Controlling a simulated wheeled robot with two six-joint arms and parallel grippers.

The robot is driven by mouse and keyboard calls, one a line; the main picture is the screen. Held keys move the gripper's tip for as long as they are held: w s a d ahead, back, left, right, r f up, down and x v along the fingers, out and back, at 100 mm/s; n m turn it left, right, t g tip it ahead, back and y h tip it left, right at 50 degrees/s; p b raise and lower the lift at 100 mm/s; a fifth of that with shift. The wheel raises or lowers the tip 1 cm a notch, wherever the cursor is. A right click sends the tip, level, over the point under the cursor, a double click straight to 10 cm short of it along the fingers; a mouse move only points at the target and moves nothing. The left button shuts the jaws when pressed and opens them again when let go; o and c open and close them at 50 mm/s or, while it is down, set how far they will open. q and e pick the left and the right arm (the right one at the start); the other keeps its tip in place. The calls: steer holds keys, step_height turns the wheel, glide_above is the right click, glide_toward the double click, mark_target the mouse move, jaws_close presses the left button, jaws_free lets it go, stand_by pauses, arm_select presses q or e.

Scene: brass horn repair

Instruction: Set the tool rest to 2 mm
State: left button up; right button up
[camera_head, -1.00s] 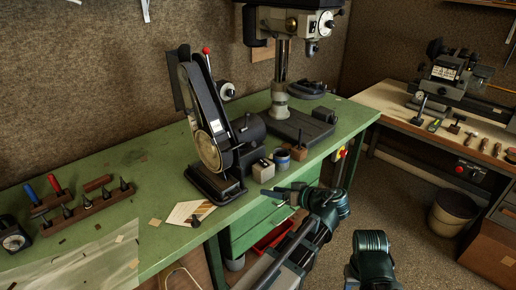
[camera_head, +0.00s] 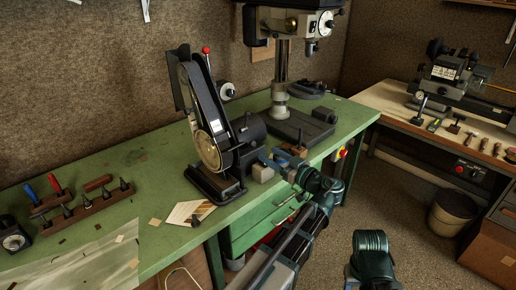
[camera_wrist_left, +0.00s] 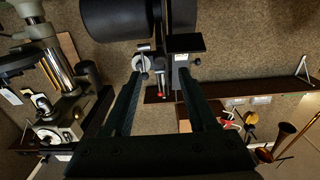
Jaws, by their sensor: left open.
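The belt grinder (camera_head: 208,130) stands on the green bench, with its belt guard tilted and a round disc low on its left side. A small dark ledge (camera_head: 232,188) sits low at its front; I cannot tell for sure whether it is the tool rest. No 2 mm gap can be read. My left gripper (camera_head: 272,158) is open and empty, right of the grinder and above the bench's front edge. In the left wrist view its two fingers (camera_wrist_left: 160,80) are apart, below a dark cylinder (camera_wrist_left: 115,18), a silver knob (camera_wrist_left: 141,64) and a small labelled block (camera_wrist_left: 181,62).
A drill press (camera_head: 283,75) stands behind right. A small grey block (camera_head: 262,172) is close by my left gripper. A wooden tool rack (camera_head: 90,203) and a pale card (camera_head: 189,213) lie left of the grinder. My right arm shows at the bottom, its gripper out of frame.

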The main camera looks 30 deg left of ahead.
mark_target(255, 146)
arm_select(q)
steer(key=x, duration=0.6)
steer(key=shift+w+a, duration=0.1)
steer(key=shift+a, duration=0.2)
jaws_close()
steer(key=shift+f, duration=0.1)
stand_by(1.1)
